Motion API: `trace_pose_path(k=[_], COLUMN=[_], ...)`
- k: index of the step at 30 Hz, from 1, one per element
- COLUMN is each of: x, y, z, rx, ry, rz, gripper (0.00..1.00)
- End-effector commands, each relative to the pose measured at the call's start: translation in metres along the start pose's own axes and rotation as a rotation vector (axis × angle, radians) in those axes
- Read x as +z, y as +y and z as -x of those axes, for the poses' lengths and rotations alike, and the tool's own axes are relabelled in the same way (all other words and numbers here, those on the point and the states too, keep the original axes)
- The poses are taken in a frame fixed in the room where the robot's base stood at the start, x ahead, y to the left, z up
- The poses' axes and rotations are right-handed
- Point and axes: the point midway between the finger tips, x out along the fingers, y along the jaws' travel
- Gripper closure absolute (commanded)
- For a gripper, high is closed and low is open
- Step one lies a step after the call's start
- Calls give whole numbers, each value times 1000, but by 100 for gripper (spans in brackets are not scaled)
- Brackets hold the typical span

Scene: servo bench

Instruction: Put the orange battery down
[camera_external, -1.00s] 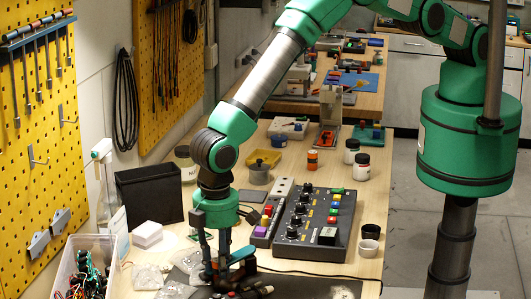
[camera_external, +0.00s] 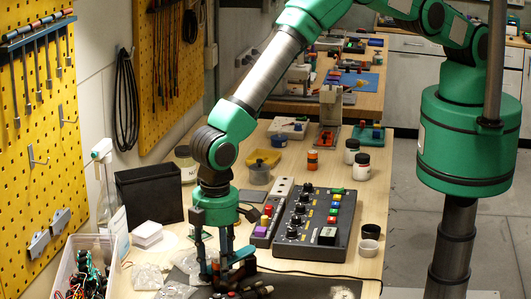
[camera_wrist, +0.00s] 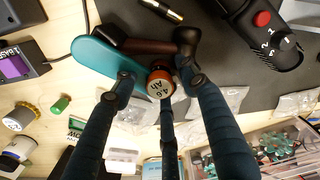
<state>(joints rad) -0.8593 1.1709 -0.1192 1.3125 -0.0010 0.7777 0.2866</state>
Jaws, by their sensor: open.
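The orange battery (camera_wrist: 160,82) shows in the wrist view as a round, end-on cap with an orange side and a pale label reading about "4.6 Ah". It sits between the tips of my gripper's dark fingers (camera_wrist: 162,88). My gripper is open around it; whether a finger still touches it I cannot tell. In the external view my gripper (camera_external: 226,272) points down low over the dark mat at the front of the bench. The battery cannot be made out clearly there behind the fingers.
A teal-and-dark object (camera_wrist: 95,55) lies right beside the battery. The dark mat (camera_wrist: 225,62) stretches to the right, with a black device with a red button (camera_wrist: 262,19) on it. Clear bags (camera_wrist: 228,100) and a bin of parts (camera_external: 84,262) are near. A control box (camera_external: 312,222) stands behind.

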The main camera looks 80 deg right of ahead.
Motion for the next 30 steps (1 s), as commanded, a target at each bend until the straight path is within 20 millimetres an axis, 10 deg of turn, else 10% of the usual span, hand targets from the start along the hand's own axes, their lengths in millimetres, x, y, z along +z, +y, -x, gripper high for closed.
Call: trace_pose_path(k=[30], x=[0], y=[0], z=[112], rx=[0], ry=[0], rz=[0], gripper=[56])
